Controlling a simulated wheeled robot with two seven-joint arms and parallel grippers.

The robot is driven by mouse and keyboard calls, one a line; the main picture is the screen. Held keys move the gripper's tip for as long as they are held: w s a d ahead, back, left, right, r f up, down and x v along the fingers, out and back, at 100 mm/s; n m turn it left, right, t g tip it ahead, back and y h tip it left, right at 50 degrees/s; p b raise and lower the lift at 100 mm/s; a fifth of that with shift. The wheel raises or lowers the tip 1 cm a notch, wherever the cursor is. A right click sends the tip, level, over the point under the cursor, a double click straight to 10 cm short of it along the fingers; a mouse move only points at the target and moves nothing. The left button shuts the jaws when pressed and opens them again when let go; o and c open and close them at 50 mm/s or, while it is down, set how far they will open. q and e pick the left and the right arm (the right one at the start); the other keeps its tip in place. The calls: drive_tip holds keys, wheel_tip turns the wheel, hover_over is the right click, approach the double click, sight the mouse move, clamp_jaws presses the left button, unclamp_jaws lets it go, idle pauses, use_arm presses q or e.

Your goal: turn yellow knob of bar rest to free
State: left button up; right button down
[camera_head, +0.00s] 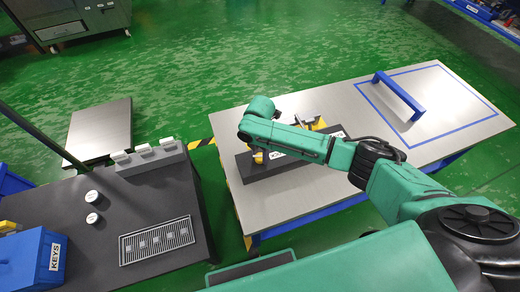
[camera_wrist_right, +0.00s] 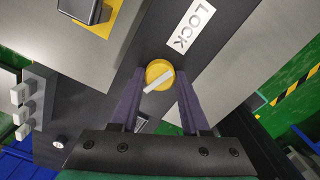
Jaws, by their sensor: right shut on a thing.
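The bar rest is a dark grey block (camera_head: 250,172) on the steel table in the head view, largely covered by my right arm. Its yellow knob (camera_wrist_right: 159,73) sits on the dark face in the right wrist view, with a white pointer line slanting from lower left to upper right. A white LOCK label (camera_wrist_right: 191,25) lies just above and right of the knob. My right gripper (camera_wrist_right: 160,80) has its two purple fingers on either side of the knob, shut on it. In the head view the knob (camera_head: 258,156) is partly hidden by my right gripper (camera_head: 256,148). My left gripper is out of view.
A blue handle (camera_head: 398,95) stands inside a blue outlined square at the table's right. A dark bench (camera_head: 140,215) at left holds a grille (camera_head: 157,241), two white-topped round items, a grey block with white tops (camera_head: 148,157) and a blue KEYS box (camera_head: 35,262).

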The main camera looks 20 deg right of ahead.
drive_tip(key=m+p, duration=0.3)
drive_tip(key=shift+r+m, duration=0.25)
drive_tip(key=shift+m, duration=0.15)
drive_tip(key=m+p, duration=0.2)
drive_tip(key=m, duration=0.1)
drive_tip(key=shift+m, duration=0.3)
drive_tip(key=m+p, duration=0.2)
drive_tip(key=m, duration=0.1)
drive_tip(key=shift+f+m, duration=0.15)
drive_tip(key=shift+m, duration=0.15)
drive_tip(key=shift+m+p, duration=0.55)
drive_tip(key=shift+m, duration=1.05)
drive_tip(key=shift+f, duration=0.1)
drive_tip(key=shift+c, duration=1.9)
unclamp_jaws()
